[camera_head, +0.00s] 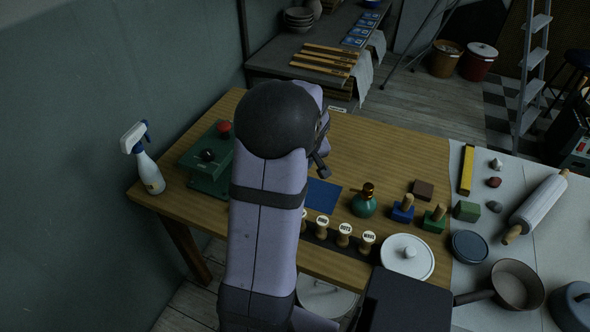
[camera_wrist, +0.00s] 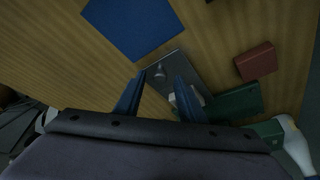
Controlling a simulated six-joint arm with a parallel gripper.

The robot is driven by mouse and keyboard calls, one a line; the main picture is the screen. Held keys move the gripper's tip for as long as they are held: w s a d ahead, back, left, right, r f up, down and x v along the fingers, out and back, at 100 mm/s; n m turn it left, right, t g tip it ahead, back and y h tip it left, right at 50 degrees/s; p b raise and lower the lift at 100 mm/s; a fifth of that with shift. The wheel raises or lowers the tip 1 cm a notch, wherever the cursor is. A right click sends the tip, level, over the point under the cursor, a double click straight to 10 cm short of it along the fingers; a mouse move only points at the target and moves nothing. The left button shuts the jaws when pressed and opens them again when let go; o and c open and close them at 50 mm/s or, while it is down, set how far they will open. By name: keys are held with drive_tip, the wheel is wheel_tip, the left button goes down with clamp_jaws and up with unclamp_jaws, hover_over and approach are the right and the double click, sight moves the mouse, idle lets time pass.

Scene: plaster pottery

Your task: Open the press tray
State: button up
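The green press (camera_head: 210,160), with a red knob and a black knob on top, stands at the left of the wooden table. Its green body also shows in the wrist view (camera_wrist: 237,103). Nothing is visibly held, and I cannot tell whether the fingers touch the plate. In the head view, my arm hides most of my gripper and the tray.
A spray bottle (camera_head: 145,160) stands at the left table edge. Labelled wooden stamps (camera_head: 344,232) and a green bottle (camera_head: 364,203) stand to the right.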

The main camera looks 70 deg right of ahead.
drive_tip(key=v, duration=0.7)
drive_tip(key=shift+r, duration=0.1)
idle(0.4)
drive_tip(key=w+a+f+n+y, duration=0.2)
drive_tip(key=w+a, duration=0.6)
drive_tip(key=a, duration=0.3)
drive_tip(key=w+a+f+n+y, duration=0.1)
drive_tip(key=w+a+n, duration=0.1)
drive_tip(key=w+a, duration=0.75)
drive_tip(key=s+a+f+n+g, duration=0.2)
drive_tip(key=s+a+n, duration=0.15)
drive_tip(key=a, duration=0.85)
drive_tip(key=s+a+f+n+g, duration=0.15)
drive_tip(key=s+a, duration=0.25)
drive_tip(key=a, duration=0.8)
wheel_tip(320, 180, up, 13)
drive_tip(key=p, duration=1.3)
drive_tip(key=shift+d+r, duration=0.15)
drive_tip(key=shift+d, duration=0.15)
drive_tip(key=shift+w, duration=0.1)
